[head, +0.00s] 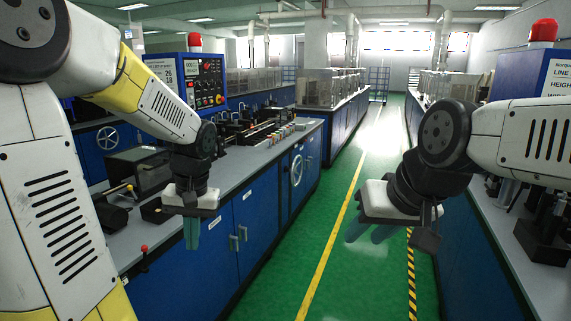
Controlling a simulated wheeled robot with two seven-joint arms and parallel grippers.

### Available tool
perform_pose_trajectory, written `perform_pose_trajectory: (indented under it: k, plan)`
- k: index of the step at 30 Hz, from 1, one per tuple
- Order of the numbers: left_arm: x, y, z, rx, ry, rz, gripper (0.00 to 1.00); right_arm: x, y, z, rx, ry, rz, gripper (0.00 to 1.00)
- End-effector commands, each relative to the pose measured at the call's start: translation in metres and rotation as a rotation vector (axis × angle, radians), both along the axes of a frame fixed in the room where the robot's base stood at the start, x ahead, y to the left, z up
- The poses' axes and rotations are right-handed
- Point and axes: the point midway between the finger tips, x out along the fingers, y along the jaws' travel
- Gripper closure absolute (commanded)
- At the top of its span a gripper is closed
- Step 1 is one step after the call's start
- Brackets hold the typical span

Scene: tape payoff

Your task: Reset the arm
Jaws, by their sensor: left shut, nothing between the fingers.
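My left gripper (192,234) hangs down in front of the blue cabinets on the left, with its teal fingers together and nothing between them. It is apart from the bench. My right gripper (370,233) is over the green aisle floor on the right, tilted with its teal fingers pointing down and to the left. The fingers look slightly spread, but their gap is partly hidden by the gripper body, so I cannot tell its state. I see nothing held in it.
A grey-topped bench with blue cabinets (257,212) runs along the left, bearing machinery and a control panel (207,80). Another bench (489,225) runs along the right with dark equipment (545,232). The green aisle floor (340,270) between them is clear.

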Motion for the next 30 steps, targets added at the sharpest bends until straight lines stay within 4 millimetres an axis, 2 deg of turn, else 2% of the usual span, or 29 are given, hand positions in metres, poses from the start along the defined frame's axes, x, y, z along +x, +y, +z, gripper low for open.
perform_pose_trajectory:
  k: [1,7,12,15,21,30]
  plan:
    - [-0.011,-0.006,0.015,-0.047,-0.051,-0.009,1.00,0.000,0.000,0.000,0.000,0.000,0.000,0.64]
    - [-0.055,-0.035,0.058,-0.197,-0.239,-0.068,1.00,0.000,0.000,0.000,0.000,0.000,0.000,0.64]
    - [-0.088,-0.055,0.082,-0.269,-0.386,-0.116,1.00,0.000,0.000,0.000,0.000,0.000,0.000,0.64]
    - [-0.100,-0.063,0.089,-0.291,-0.446,-0.135,1.00,0.000,0.000,0.000,0.000,0.000,0.000,0.64]
    - [-0.109,-0.069,0.094,-0.303,-0.491,-0.154,1.00,0.000,0.000,0.000,0.000,0.000,0.000,0.64]
    - [-0.109,-0.069,0.094,-0.304,-0.491,-0.154,1.00,0.000,0.000,0.000,0.000,0.000,0.000,0.64]
